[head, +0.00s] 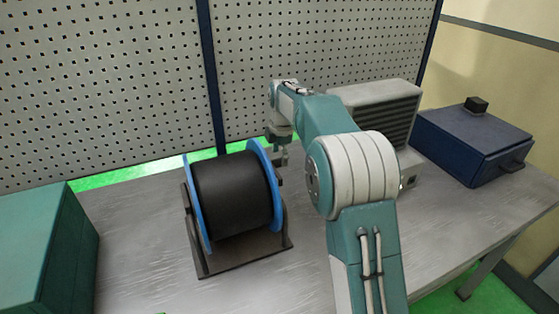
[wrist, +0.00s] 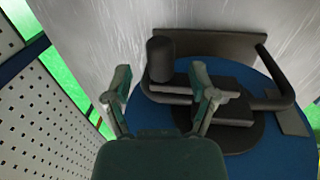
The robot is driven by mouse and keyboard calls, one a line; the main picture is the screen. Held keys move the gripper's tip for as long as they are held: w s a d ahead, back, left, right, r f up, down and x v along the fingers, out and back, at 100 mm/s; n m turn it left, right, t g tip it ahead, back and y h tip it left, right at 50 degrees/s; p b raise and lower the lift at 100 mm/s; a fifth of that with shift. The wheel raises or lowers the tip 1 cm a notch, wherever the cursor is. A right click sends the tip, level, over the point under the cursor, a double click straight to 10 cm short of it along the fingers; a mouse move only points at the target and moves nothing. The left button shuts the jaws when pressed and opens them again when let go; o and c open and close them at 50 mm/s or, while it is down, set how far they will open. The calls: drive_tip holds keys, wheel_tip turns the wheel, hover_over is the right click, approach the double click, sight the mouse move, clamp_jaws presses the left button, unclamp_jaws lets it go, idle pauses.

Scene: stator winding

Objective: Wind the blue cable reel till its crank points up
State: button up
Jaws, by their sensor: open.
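The cable reel (head: 233,195) has blue flanges and a black winding, and sits in a dark stand (head: 240,258) on the workbench. My gripper (head: 281,157) is at the reel's right flange, on the pegboard side. In the wrist view the blue flange (wrist: 240,75) lies behind a dark crank (wrist: 170,91). The crank runs left from the hub, toward the pegboard side, to a cylindrical knob (wrist: 160,58). My gripper (wrist: 160,74) is open, its fingers appearing on either side of the knob. I cannot tell whether they touch it. In the head view the crank is mostly hidden.
The pegboard (head: 110,80) stands close behind the reel. A grey vented box (head: 385,105) is right of my gripper, with a dark blue box (head: 470,145) farther right. A green box (head: 45,245) is at the left. The bench (head: 140,265) is bare in front of the reel.

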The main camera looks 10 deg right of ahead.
drive_tip(key=shift+w+f, duration=0.15)
drive_tip(key=shift+f, duration=1)
drive_tip(key=shift+a, duration=0.1)
drive_tip(key=shift+c, duration=0.3)
clamp_jaws()
drive_tip(key=shift+r+t, duration=0.45)
drive_tip(key=shift+t, duration=0.15)
